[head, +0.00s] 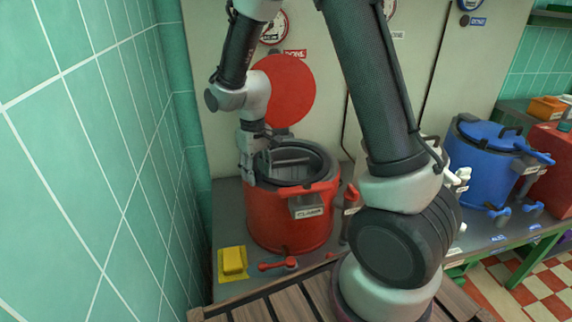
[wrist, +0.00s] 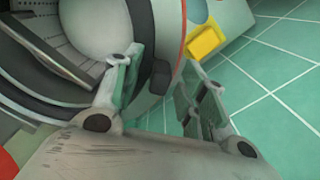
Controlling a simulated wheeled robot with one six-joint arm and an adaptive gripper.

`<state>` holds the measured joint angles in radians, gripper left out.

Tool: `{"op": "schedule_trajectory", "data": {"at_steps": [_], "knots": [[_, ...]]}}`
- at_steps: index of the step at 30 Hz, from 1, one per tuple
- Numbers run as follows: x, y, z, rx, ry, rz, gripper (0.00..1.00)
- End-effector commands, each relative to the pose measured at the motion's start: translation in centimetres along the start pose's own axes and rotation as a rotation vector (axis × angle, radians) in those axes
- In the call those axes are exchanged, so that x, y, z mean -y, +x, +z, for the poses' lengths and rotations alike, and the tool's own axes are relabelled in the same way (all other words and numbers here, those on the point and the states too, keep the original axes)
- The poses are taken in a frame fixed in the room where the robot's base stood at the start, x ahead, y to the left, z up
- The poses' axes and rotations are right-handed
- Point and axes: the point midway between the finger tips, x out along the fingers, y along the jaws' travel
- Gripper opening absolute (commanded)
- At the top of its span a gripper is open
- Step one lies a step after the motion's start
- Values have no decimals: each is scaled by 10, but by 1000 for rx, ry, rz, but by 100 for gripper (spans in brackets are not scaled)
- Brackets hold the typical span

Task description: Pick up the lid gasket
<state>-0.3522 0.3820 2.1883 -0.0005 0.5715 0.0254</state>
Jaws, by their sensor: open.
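The red kettle (head: 290,218) stands on the counter with its top open. A dark grey ring (head: 322,165), which looks like the lid gasket, lies around its mouth. In the wrist view the dark ring (wrist: 143,25) curves past the left finger, inside the kettle's thin red edge (wrist: 181,40). My gripper (head: 249,172) points down at the left side of the rim. In the wrist view my gripper (wrist: 160,68) is open, with one finger over the ring side and the other on the outer, wall side. I cannot tell whether either finger touches the ring.
A green tiled wall (head: 95,150) stands close on the left. A yellow sponge (head: 233,260) and a red valve handle (head: 278,264) are at the kettle's front. A round red lid (head: 285,90) stands behind. A blue kettle (head: 478,160) is at the right.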

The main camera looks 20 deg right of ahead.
Motion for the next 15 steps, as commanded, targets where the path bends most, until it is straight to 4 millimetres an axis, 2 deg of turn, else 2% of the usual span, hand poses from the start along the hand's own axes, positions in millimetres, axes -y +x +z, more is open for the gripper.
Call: {"op": "schedule_trajectory", "data": {"at_steps": [1,7,15], "knots": [[0,0,0,0,0,0,38],[0,0,0,0,0,0,2],[0,-1,0,-1,0,0,0]]}}
